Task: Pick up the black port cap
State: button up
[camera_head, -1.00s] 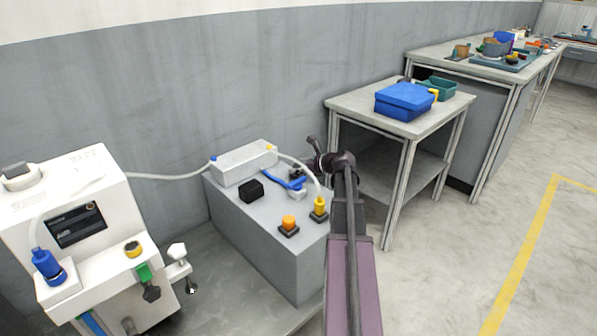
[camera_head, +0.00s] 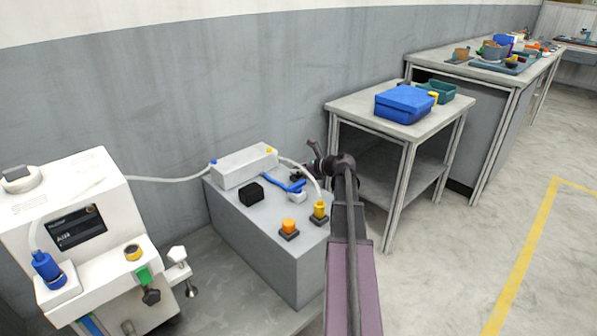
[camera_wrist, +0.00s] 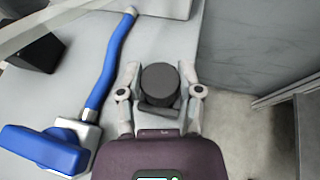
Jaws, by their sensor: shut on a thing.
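The black port cap (camera_wrist: 160,80) is a dark round cap. It sits between the fingers of my gripper (camera_wrist: 160,95) in the wrist view, with a finger against each side. My gripper is shut on it. In the head view my gripper (camera_head: 315,163) is at the right rear end of the grey block (camera_head: 275,240), and the cap is too small to make out clearly there. The cap's underside is hidden, so I cannot tell how far it is off the surface.
A blue-handled valve (camera_wrist: 45,145) and blue hose (camera_wrist: 108,65) lie left of my gripper. A black block (camera_head: 251,191), an orange knob (camera_head: 288,226) and a yellow fitting (camera_head: 319,209) stand on the grey block. A side table (camera_head: 350,104) with a blue box (camera_head: 404,101) stands at right.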

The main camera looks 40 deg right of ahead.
jog(key=shift+r, duration=0.15)
notch_tip(320, 180, up, 10)
jog(key=p, duration=1)
dwell(1.0)
